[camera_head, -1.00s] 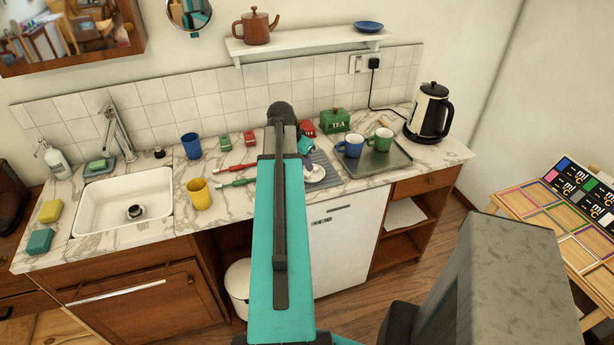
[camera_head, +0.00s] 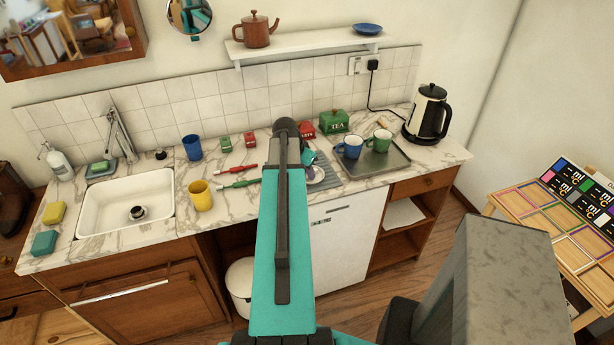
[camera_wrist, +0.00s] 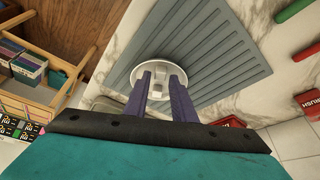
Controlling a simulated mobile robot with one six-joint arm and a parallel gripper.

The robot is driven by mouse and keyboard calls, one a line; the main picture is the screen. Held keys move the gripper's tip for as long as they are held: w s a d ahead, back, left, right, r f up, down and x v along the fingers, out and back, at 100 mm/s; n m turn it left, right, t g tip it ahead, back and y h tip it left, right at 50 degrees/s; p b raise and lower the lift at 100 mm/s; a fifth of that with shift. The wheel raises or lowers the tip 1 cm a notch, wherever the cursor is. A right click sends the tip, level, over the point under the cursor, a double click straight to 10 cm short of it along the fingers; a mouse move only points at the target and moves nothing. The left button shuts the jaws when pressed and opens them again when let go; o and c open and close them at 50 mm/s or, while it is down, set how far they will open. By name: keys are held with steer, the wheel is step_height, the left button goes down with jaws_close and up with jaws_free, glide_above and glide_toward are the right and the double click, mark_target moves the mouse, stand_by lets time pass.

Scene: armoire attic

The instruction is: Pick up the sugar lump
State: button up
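A white saucer (camera_wrist: 140,72) lies on the grey ribbed mat (camera_wrist: 210,50) in the wrist view. A small pale block, apparently the sugar lump (camera_wrist: 155,68), is in the saucer, just beyond my fingertips; it hardly stands out from the white around it. My gripper (camera_wrist: 161,80) is open, its two purple fingers apart over the saucer, with no object clearly held between them. In the head view my arm covers most of the gripper, and only part of the saucer (camera_head: 316,177) shows beside it. The lump cannot be made out there.
A blue mug (camera_head: 349,146) and a green mug (camera_head: 379,141) stand on a tray right of the mat. A red tin (camera_head: 307,131) and a green tea tin (camera_head: 334,121) stand behind. Red and green brushes (camera_head: 238,169) lie to the left.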

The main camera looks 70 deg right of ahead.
steer(key=shift+d+f, duration=0.1)
steer(key=shift+f, duration=0.1)
stand_by(0.5)
jaws_close()
